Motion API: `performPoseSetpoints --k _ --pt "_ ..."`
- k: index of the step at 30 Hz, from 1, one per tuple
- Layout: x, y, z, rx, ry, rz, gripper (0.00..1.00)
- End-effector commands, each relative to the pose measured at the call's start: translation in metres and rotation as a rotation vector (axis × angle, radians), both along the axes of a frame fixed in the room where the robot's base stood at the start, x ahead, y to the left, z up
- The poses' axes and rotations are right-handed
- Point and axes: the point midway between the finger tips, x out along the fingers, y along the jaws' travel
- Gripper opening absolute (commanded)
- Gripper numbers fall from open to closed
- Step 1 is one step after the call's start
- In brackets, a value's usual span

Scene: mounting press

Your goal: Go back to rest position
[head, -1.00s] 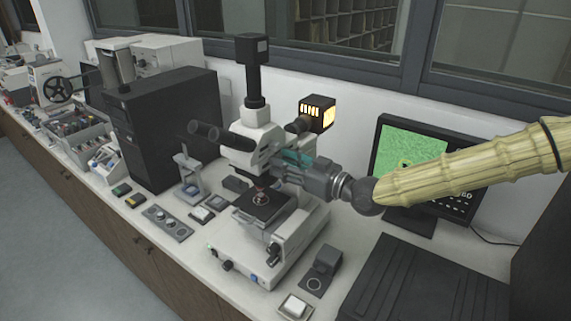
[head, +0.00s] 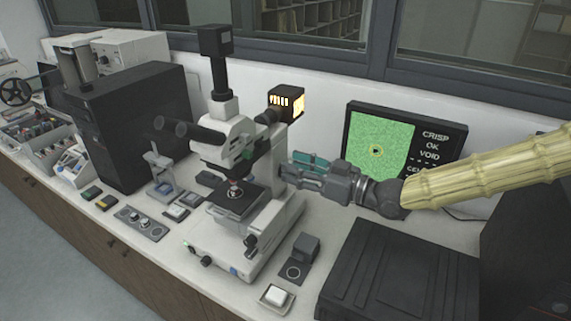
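My gripper (head: 291,172), grey with teal parts, is at the end of my arm, which comes in from the right. It points left, just right of the white microscope (head: 262,208), in front of the wall. Its fingertips are small and near the microscope's column, so I cannot tell whether they are open or shut. I see no object held in it. A small ring-shaped sample (head: 235,193) sits on the microscope's dark stage (head: 238,205).
A monitor (head: 385,135) behind my arm shows a green picture and "CRISP OK VOID". A black ribbed case (head: 400,275) lies below my arm. A grey block (head: 305,247) and a white dish (head: 274,295) stand at the front. A black computer tower (head: 135,120) is left.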

Motion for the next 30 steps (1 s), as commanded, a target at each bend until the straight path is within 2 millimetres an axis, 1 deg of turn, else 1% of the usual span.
performPoseSetpoints --k 5,13,15,17,19,25,30 --pt "-0.003 -0.006 0.0 0.001 0.0 0.001 0.38" --pt "-0.003 -0.006 0.0 0.0 0.0 0.001 0.38" --pt "-0.003 -0.006 0.003 0.001 0.0 0.001 0.38" --pt "-0.003 -0.005 0.008 0.0 -0.001 0.001 0.38" --pt "-0.003 -0.005 0.019 0.0 -0.001 0.001 0.38" --pt "-0.003 -0.005 0.057 0.0 -0.001 0.001 0.38" --pt "-0.003 -0.006 0.071 0.0 0.0 0.001 0.38"
